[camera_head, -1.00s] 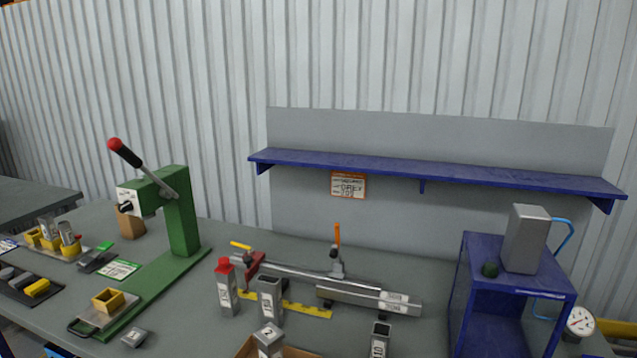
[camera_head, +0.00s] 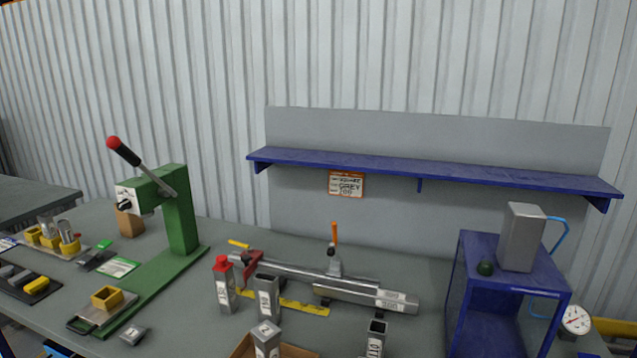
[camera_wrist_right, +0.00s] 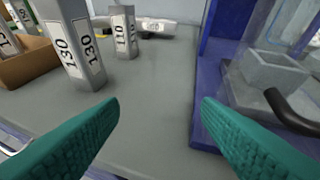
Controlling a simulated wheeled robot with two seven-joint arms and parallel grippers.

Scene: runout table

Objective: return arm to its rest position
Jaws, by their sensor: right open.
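My right gripper (camera_wrist_right: 160,130) shows in the right wrist view as two teal ribbed fingers spread wide apart, with nothing between them but bare grey table. A grey square post marked 130 (camera_wrist_right: 72,42) stands ahead of the left finger. A shorter post marked 110 (camera_wrist_right: 123,32) stands beyond it. The blue stand (camera_wrist_right: 212,105) is just beyond the right finger. Neither gripper shows in the head view, and my left gripper is in no view.
The grey table (camera_head: 205,285) carries a green lever press (camera_head: 182,215), a clamp fixture with a metal bar (camera_head: 310,275) and several square posts. A blue box stand (camera_head: 505,300) holds a grey block (camera_head: 522,238) at the right. A blue shelf (camera_head: 420,172) spans the back.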

